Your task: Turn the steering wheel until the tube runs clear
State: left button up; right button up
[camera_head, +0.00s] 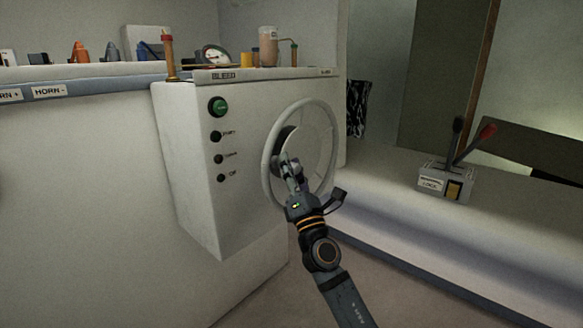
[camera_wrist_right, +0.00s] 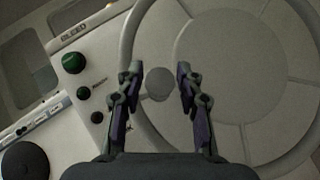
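The pale steering wheel (camera_head: 329,117) is mounted on the front of a white console. It fills much of the right wrist view (camera_wrist_right: 146,22), where a small round grey knob (camera_wrist_right: 157,84) shows on it. My right gripper (camera_head: 286,164) is at the left part of the wheel. In the wrist view its two fingers (camera_wrist_right: 158,80) are apart, on either side of the knob; I cannot tell whether they touch it. On the console top stand a reddish jar (camera_head: 268,46) and a thin upright tube (camera_head: 293,53); its contents are too small to make out. My left gripper is out of view.
The console (camera_head: 205,215) carries a green button (camera_head: 218,106) and several dark knobs beside the wheel. A round gauge (camera_head: 214,55) sits on top. A throttle box (camera_head: 446,181) with levers stands on the right ledge. A labelled shelf (camera_head: 85,80) runs left.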

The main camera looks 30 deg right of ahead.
jog(key=shift+o, duration=0.2)
jog(key=v, duration=1.2)
dwell(0.8)
